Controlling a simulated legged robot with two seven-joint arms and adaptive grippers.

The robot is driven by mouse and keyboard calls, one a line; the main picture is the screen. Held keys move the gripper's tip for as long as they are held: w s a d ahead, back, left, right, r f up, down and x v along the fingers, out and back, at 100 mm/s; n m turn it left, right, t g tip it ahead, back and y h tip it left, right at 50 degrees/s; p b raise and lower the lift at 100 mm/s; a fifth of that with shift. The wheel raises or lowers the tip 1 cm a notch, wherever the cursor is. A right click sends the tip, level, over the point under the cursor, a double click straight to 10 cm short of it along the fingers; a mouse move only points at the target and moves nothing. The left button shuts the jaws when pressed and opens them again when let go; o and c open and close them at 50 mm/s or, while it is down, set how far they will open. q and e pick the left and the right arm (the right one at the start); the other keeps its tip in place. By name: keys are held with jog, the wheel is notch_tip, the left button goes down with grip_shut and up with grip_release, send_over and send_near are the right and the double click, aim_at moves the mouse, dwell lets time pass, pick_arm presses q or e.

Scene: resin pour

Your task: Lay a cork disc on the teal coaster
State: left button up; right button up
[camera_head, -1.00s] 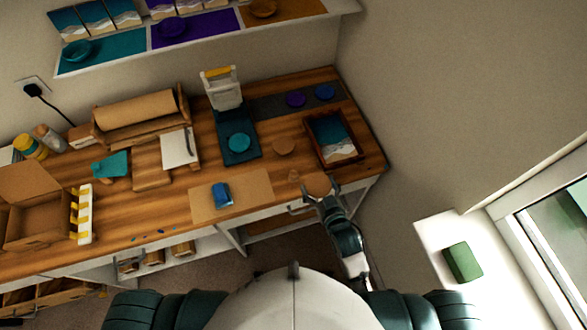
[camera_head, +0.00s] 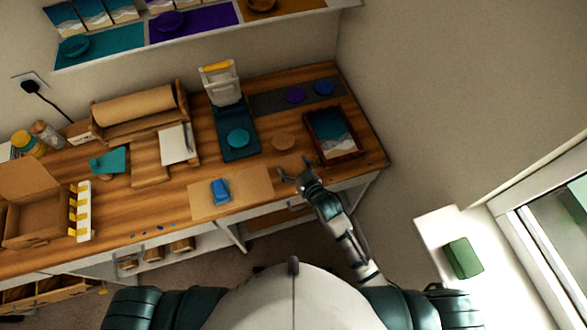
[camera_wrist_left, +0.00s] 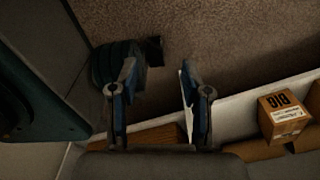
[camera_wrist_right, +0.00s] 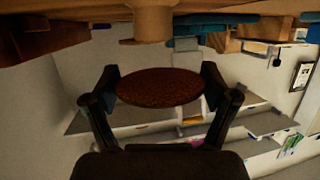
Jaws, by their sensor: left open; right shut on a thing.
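A round teal coaster (camera_head: 238,138) lies on the dark teal base (camera_head: 237,154) in front of a white-framed stand in the head view. My right gripper (camera_head: 294,172) is right of and nearer than the coaster, over the table's front part. It is shut on a brown cork disc (camera_wrist_right: 160,88), held flat between its fingers in the right wrist view; the disc barely shows in the head view. A tan round piece (camera_head: 283,141) lies on the table between coaster and gripper. My left gripper (camera_wrist_left: 158,75) is open and empty, over the floor in its wrist view.
Purple (camera_head: 295,95) and blue (camera_head: 323,88) discs lie on a grey strip behind. A blue object (camera_head: 220,191) sits on a brown sheet (camera_head: 250,185) at the front. The white-framed stand (camera_head: 220,82) rises behind the coaster.

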aim_at(293, 170)
jog(key=shift+w+f, duration=0.1)
jog(key=shift+w, duration=0.25)
jog(key=shift+f, duration=0.25)
notch_tip(293, 170, down, 2)
jog(key=shift+f, duration=0.5)
jog(key=o, duration=0.6)
jog(key=shift+c, duration=0.2)
pick_arm(q)
jog(key=shift+w+d+r, duration=0.1)
jog(key=shift+w+d, duration=0.1)
jog(key=shift+w, duration=0.6)
